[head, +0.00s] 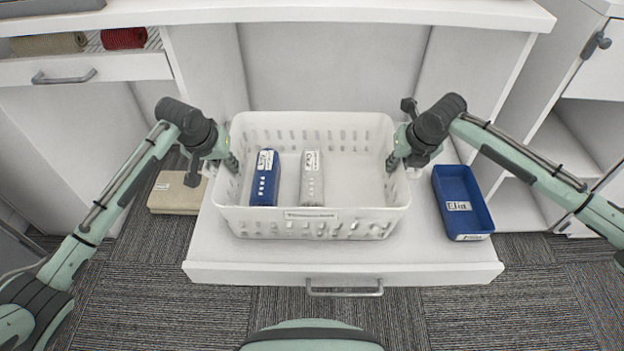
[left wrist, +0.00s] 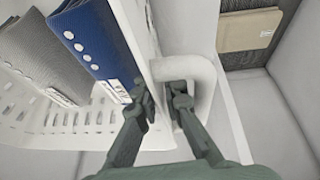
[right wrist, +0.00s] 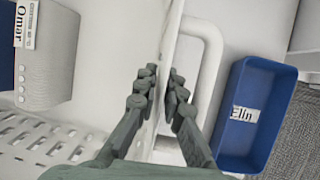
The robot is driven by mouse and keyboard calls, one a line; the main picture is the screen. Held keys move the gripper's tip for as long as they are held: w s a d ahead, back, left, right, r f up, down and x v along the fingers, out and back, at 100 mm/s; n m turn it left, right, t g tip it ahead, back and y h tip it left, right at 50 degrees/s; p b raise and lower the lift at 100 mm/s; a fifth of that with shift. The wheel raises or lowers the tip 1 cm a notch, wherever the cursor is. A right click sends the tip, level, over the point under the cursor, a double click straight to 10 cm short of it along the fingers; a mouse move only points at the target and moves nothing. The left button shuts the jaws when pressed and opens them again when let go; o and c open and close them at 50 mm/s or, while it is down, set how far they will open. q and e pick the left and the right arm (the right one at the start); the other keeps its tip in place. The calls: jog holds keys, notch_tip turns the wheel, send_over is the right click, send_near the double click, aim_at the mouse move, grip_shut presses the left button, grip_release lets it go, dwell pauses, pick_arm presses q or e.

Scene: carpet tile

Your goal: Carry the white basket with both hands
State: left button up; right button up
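The white basket (head: 300,222) stands level on a white pulled-out drawer in the head view. It holds a blue packet (head: 265,180) and a grey packet (head: 311,180). My left gripper (head: 234,163) is at its left wall, one finger inside and one outside by the white handle (left wrist: 208,85); a small gap shows, and I cannot tell whether both fingers touch the wall. My right gripper (head: 393,162) is at the right wall, its fingers (right wrist: 163,88) close against both faces, beside the right handle (right wrist: 212,62). The wall's outer faces are partly hidden in the head view.
A blue tray (head: 477,226) lies on the right of the drawer (head: 240,272), close to the basket. A beige packet (head: 177,193) is at the left. A white counter (head: 340,10) runs behind, with cabinets (head: 590,130) at right. Carpet is clear in front.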

pick_arm(q)
jog(key=shift+w+f, duration=0.3)
jog(key=shift+f, duration=0.3)
pick_arm(e)
jog(key=shift+w+f, duration=0.25)
jog(key=shift+f, duration=0.4)
pick_arm(q)
jog(key=shift+c, duration=0.3)
pick_arm(e)
jog(key=shift+c, duration=0.3)
pick_arm(q)
grip_shut()
pick_arm(e)
grip_shut()
